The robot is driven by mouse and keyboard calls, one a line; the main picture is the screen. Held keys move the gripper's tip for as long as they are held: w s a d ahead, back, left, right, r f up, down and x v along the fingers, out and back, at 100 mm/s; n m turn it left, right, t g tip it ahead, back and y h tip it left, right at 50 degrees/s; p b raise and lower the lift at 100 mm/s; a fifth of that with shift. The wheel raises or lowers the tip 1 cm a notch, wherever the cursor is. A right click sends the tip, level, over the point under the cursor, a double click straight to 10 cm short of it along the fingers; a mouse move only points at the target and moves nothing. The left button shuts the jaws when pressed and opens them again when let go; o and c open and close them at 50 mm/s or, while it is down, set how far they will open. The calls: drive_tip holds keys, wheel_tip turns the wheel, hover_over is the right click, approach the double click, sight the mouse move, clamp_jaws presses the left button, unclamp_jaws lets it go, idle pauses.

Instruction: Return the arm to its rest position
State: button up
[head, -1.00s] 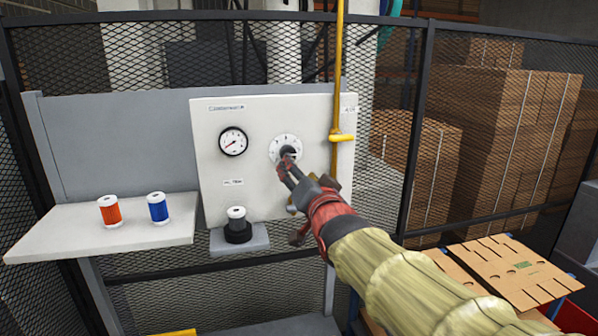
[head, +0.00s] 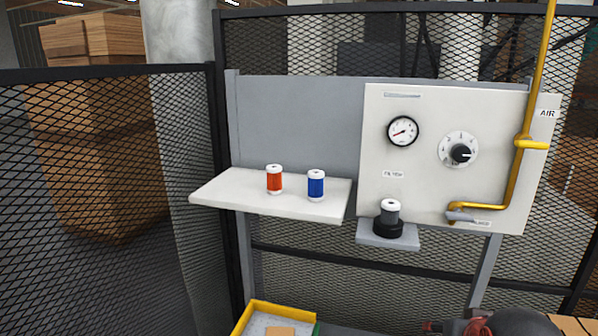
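My gripper (head: 462,326) shows only in part at the bottom edge of the head view, right of the middle, low and well below the control panel (head: 430,180). Its red and dark parts are cut off by the frame, so its fingers cannot be judged. It is apart from the panel's round dial (head: 458,150), whose black knob points to the right. The panel also bears a pressure gauge (head: 403,131) and a yellow pipe (head: 530,100) with a yellow valve handle.
A white shelf (head: 220,192) at the left holds an orange canister (head: 274,180) and a blue canister (head: 316,186). A yellow-edged tray (head: 282,309) sits low in front. Mesh fencing (head: 90,150) surrounds the place.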

drive_tip(key=s+a+f+n+b, duration=0.1)
drive_tip(key=s+a+f+b, duration=0.2)
drive_tip(key=f+b, duration=0.3)
drive_tip(key=s+a+f+n+g+y+b, duration=0.1)
drive_tip(key=s+a+f+b, duration=0.2)
drive_tip(key=f, duration=0.6)
drive_tip(key=s+a+f+n+g+y+b, duration=0.1)
drive_tip(key=s+a+f+n+b, duration=0.1)
drive_tip(key=s+f+b, duration=0.4)
wheel_tip(320, 180, down, 3)
drive_tip(key=a+b, duration=0.1)
drive_tip(key=b, duration=0.2)
drive_tip(key=shift+s+a+r, duration=0.15)
drive_tip(key=shift+s+a, duration=0.1)
drive_tip(key=shift+a, duration=0.15)
drive_tip(key=shift+o, duration=0.4)
